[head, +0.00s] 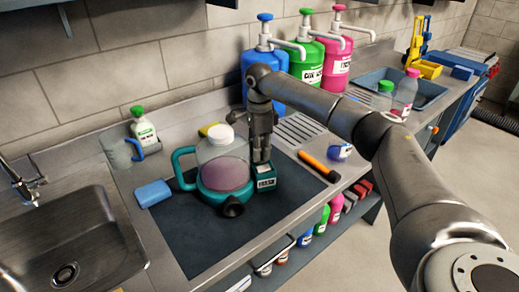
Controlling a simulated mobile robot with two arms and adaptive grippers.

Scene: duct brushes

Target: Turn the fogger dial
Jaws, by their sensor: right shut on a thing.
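The fogger (221,168) stands upright on the dark mat, with a clear tank of pink liquid, a teal base and handle, and a black nozzle at the front. A teal box with a white label (266,183) sits at its right side. My right gripper (262,158) points down over the top of this box, close beside the tank, and is shut. The fogger dial is hidden by its fingers, at the top of the box. My left gripper is not in view.
A dark mat (190,245) lies under the fogger. A sink (70,240) is at far left. An orange-handled tool (318,165) lies right. Pump jugs (307,62) stand behind.

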